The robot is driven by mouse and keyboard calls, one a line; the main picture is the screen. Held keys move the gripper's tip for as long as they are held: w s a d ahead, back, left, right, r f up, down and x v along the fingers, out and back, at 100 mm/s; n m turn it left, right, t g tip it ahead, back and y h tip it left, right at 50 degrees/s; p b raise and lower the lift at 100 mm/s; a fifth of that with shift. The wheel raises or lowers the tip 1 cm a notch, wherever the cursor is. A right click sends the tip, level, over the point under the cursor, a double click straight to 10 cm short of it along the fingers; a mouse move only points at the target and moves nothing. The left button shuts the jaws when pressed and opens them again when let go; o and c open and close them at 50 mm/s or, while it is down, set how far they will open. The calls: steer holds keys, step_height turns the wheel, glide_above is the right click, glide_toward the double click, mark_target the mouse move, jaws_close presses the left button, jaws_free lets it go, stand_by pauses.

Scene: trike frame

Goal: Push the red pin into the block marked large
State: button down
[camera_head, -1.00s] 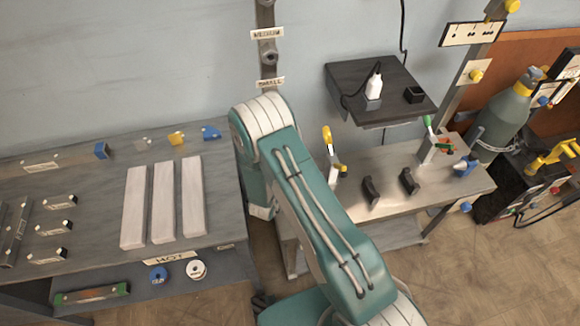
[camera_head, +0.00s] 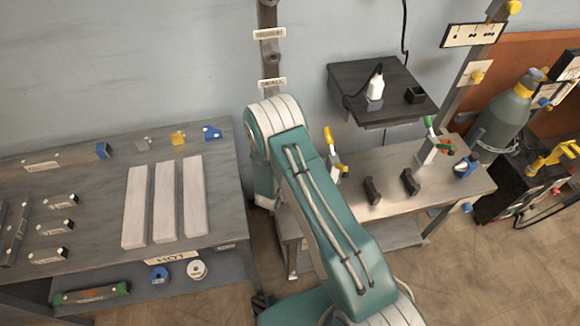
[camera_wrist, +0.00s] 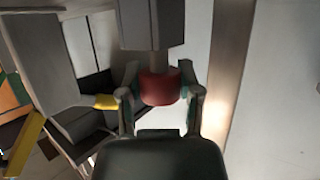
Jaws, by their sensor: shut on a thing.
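The red pin (camera_wrist: 160,91) shows in the wrist view as a short red knob with a narrow grey shank above it. My gripper (camera_wrist: 160,80) is shut on the red knob, one finger at each side. A grey block (camera_wrist: 152,24) is straight above the shank, very close to it. I cannot tell how deep the shank is in the block, and no mark on the block is readable here. In the head view my arm hides the gripper and pin. The upright post (camera_head: 269,60) there bears two blurred labels.
A workbench (camera_head: 70,205) with three pale bars (camera_head: 165,203) stands at the left. A metal bench (camera_head: 420,205) with clamps is right of my arm, under a dark shelf (camera_head: 345,78). In the wrist view a yellow-tipped part (camera_wrist: 105,101) is close by the left finger.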

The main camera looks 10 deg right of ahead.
steer(key=shift+d, duration=0.15)
steer(key=shift+r, duration=0.15)
steer(key=shift+d+r, duration=0.1)
steer(key=shift+r, duration=0.25)
step_height(320, 180, up, 2)
steer(key=shift+r, duration=0.1)
steer(key=s+d+r, duration=0.4)
steer(key=s+r, duration=0.5)
steer(key=s, duration=0.4)
steer(key=shift+s+r, duration=0.15)
steer(key=shift+r, duration=0.25)
steer(key=shift+d+r, duration=0.1)
steer(key=shift+r, duration=0.05)
steer(key=shift+r, duration=2.6)
